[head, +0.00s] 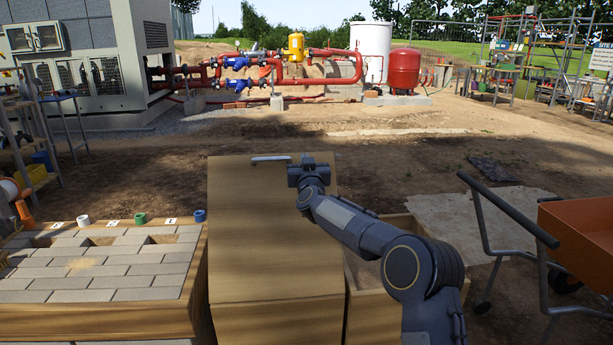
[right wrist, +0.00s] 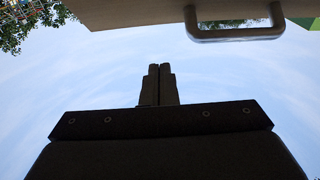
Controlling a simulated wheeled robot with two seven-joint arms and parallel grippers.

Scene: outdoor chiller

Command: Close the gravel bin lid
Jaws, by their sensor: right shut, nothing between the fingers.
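The gravel bin lid (head: 272,235) is a wide, plain wooden panel in the middle of the head view. A pale bar handle (head: 268,159) sits near its far edge. I cannot tell exactly how far the lid is tilted. My right gripper (head: 308,162) is at the lid's far edge, just right of the handle; its fingers are mostly hidden there. In the right wrist view, the gripper (right wrist: 160,67) is shut and empty against the sky. The lid's edge (right wrist: 135,12) and the handle (right wrist: 236,34) show above it, apart from the fingertips. My left gripper is not in view.
An open wooden bin section (head: 368,275) lies right of the lid, partly behind my right arm. An orange wheelbarrow (head: 585,235) stands at right. Bare ground lies beyond the lid.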

